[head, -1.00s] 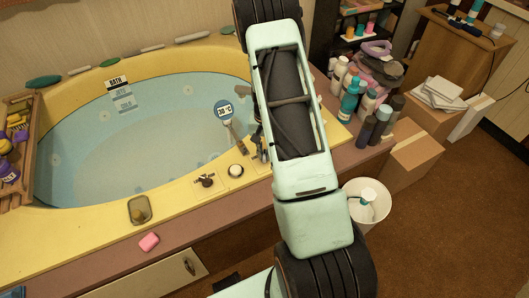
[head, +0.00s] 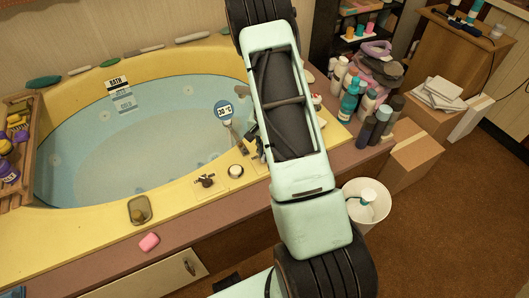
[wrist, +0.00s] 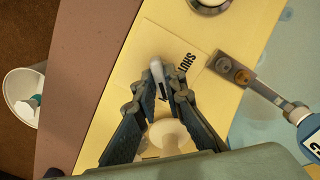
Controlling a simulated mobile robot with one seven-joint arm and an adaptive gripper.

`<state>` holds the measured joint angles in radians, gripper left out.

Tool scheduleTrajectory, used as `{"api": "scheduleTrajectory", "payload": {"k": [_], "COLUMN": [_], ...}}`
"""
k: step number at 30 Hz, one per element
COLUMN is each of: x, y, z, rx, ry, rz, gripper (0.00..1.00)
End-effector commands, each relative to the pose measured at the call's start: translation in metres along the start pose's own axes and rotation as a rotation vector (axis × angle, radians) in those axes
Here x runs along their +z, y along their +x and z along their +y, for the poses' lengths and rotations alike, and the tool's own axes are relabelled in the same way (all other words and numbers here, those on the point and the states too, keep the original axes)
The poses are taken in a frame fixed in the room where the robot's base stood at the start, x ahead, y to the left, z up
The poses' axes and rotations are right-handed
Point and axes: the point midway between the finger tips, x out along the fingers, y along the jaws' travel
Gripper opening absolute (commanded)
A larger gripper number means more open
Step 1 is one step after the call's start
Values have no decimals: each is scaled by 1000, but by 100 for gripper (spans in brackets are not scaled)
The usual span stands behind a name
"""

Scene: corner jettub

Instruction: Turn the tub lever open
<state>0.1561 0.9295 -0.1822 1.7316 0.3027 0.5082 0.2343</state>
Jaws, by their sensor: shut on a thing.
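The tub lever (wrist: 157,74) shows in the wrist view as a light, narrow handle on the yellow tub rim, beside a plate printed "SHUT" (wrist: 187,58). My gripper (wrist: 159,90) has its two dark fingers closed on the lever, one on each side. A pale round piece (wrist: 168,135) shows between the fingers, below the handle. In the head view, part of my gripper (head: 251,131) shows at the tub's right rim, left of my arm. My arm hides the lever there.
A thermometer paddle with a blue disc (head: 223,112) stands close by on the left. Knobs (head: 236,171) sit on the front rim. Several bottles (head: 349,100) crowd the right corner. A white bin (head: 366,205) stands on the floor to the right.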

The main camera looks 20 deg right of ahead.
Motion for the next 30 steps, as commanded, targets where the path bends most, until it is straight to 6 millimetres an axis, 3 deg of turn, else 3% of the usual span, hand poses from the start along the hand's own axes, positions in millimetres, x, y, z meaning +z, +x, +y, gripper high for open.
{"api": "scheduleTrajectory", "payload": {"k": [1,2,6,17,20,30], "x": [0,0,0,0,-1,-1], "y": [0,0,0,-6,-18,-86], "z": [0,0,0,0,-1,-1], "rx": [-1,-1,-1,-1,-2,-2], "ry": [2,2,1,0,-1,-1], "rz": [1,1,0,1,3,3], "gripper": [0,13,28,28,28,28]}}
